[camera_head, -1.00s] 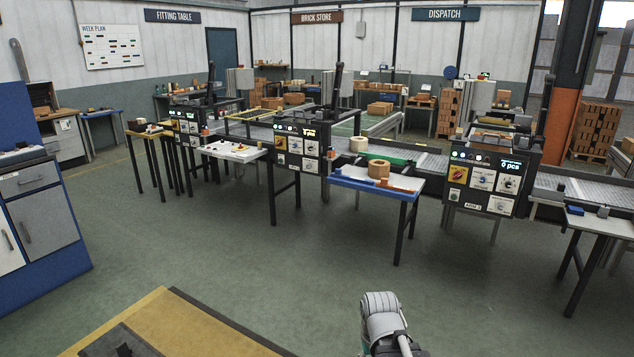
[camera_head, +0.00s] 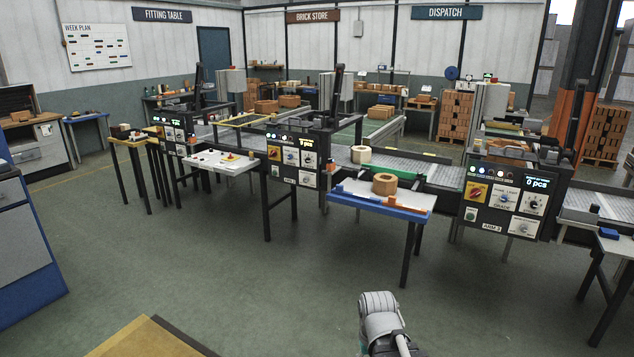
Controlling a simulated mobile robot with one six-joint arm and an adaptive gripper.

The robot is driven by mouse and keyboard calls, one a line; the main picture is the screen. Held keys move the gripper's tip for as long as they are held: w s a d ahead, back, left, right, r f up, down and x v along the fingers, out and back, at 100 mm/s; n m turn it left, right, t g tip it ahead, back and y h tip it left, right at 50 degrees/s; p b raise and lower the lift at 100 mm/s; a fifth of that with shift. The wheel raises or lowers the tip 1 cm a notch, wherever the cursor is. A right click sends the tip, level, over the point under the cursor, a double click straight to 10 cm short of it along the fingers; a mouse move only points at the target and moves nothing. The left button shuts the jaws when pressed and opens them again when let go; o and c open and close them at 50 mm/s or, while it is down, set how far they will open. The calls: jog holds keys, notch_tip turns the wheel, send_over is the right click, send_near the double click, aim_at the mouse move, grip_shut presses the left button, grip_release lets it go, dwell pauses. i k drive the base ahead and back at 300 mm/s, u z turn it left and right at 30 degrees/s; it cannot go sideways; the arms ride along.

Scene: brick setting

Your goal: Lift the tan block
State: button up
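A tan-brown many-sided block (camera_head: 384,184) with a hole in its top stands on a white-topped table with a blue front edge (camera_head: 378,207). A paler, cream block (camera_head: 361,154) sits just behind it, by the conveyor. I cannot tell for sure which one the task names. A grey-white link of my own arm shows at the bottom centre, well in front of the table. My gripper itself is out of view.
A yellow-topped surface (camera_head: 145,338) is at the lower left. The green floor (camera_head: 230,270) between is clear.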

aim_at(384, 184)
jog(key=i, duration=1.6)
jog(key=z, duration=0.55)
jog(key=i, duration=1.65)
jog(key=u, duration=0.05)
